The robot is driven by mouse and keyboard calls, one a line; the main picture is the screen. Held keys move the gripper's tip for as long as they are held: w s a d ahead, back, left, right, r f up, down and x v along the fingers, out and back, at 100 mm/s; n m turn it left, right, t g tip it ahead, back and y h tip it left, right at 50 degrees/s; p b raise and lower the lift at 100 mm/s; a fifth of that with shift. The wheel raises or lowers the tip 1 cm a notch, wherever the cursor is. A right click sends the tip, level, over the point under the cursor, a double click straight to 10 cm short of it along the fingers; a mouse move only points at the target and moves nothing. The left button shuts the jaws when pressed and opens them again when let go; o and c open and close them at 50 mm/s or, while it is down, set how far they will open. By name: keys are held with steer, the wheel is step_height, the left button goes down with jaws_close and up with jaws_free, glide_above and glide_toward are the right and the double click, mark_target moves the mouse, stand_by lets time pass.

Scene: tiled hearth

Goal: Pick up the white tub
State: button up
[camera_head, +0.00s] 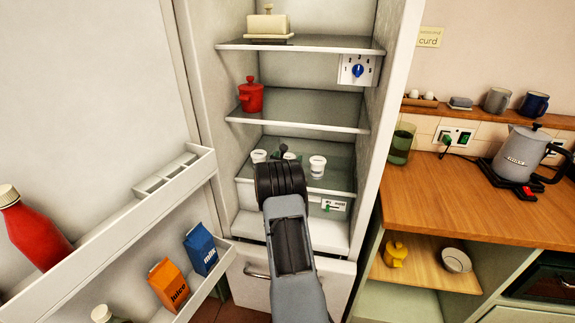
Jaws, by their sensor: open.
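Small white tubs stand on the lower glass shelf of the open fridge. One white tub (318,166) is to the right of my gripper and another white tub (258,156) is to the left. A third pale thing, perhaps a tub, shows only in part just behind my gripper. My gripper (284,150) reaches into the fridge at this shelf, is open, and mostly hides its own fingers. I cannot tell whether anything lies between the fingers.
A shelf edge (296,122) with a red pot (251,96) is above my gripper. A butter dish (268,25) sits on the top shelf. The open fridge door's racks (150,205) hold a red bottle (32,230) and cartons at left. A wooden counter (450,190) is at right.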

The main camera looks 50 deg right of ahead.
steer(key=c, duration=1)
steer(key=shift+o, duration=0.2)
steer(key=shift+r, duration=0.1)
